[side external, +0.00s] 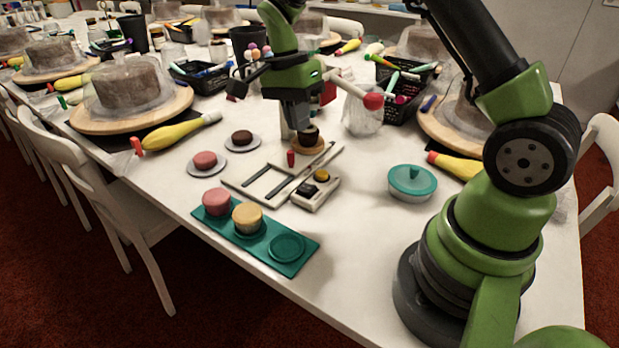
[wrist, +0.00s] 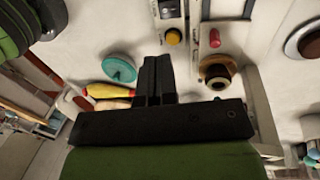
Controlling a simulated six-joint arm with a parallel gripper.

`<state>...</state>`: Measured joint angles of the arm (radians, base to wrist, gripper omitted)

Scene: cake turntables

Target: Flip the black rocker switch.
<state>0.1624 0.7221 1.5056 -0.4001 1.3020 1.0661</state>
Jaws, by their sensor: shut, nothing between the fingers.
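A small white switch box (side external: 327,194) stands on the table, with a black rocker switch (side external: 309,190) and a yellow round button (side external: 322,175) on its top. In the wrist view, the yellow button (wrist: 173,37) shows near the top edge, and the black rocker (wrist: 167,9) is partly cut off there. Which way the rocker is tilted is too small to tell. My gripper (side external: 297,127) is shut and empty, pointing down above the table, behind the box and apart from it. Its dark fingers (wrist: 157,60) are together in the wrist view.
A slotted white board (side external: 236,184) with a red knob (side external: 291,158) lies beside the box. A dark knob on a wooden base (side external: 308,140) stands behind. A teal-lidded bowl (side external: 412,182) is right; a teal tray (side external: 273,262) with cakes is in front.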

